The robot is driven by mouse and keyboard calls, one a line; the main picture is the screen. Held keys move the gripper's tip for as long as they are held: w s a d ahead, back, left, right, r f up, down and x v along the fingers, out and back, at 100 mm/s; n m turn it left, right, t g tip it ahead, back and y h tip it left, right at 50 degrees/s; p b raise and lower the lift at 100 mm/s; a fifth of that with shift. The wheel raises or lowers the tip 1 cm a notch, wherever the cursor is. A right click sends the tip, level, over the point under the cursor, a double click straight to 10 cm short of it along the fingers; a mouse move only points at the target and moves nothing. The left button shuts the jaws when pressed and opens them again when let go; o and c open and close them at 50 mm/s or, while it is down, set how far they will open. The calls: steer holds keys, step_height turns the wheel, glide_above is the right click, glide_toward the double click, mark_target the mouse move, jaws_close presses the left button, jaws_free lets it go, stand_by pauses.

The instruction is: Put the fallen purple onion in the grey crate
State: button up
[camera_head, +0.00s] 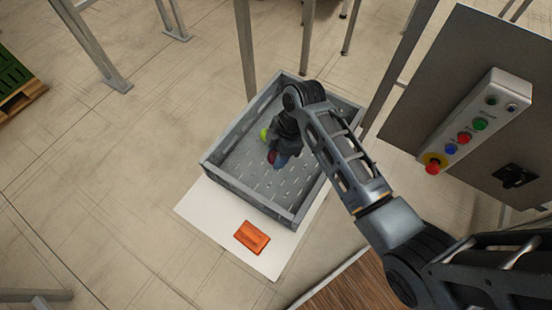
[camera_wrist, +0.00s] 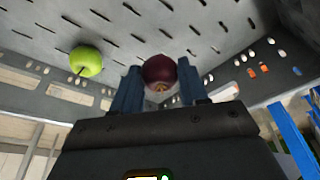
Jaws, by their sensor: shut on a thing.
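The purple onion (camera_wrist: 160,72) is held between the blue fingers of my gripper (camera_wrist: 159,88) in the wrist view. In the head view the onion (camera_head: 272,156) shows as a small dark red patch at the gripper (camera_head: 277,158). The gripper is inside the outline of the grey crate (camera_head: 246,194), over its slotted floor. I cannot tell whether the onion touches the floor. A green apple (camera_wrist: 86,61) is in the crate, left of the onion in the wrist view. In the head view the apple (camera_head: 264,134) is partly hidden by my wrist.
The crate stands on a white sheet (camera_head: 262,262) on the tiled floor, with an orange block (camera_head: 252,237) in front of it. Metal posts (camera_head: 245,50) stand behind the crate. A grey panel with a button box (camera_head: 474,122) is at right.

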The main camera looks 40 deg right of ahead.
steer(key=shift+w+a+f, duration=0.1)
steer(key=shift+a+f, duration=0.05)
steer(key=shift+a, duration=0.05)
steer(key=shift+f, duration=1.95)
steer(key=shift+f, duration=0.1)
steer(key=o, duration=1)
steer(key=shift+o, duration=0.2)
steer(key=v, duration=1.2)
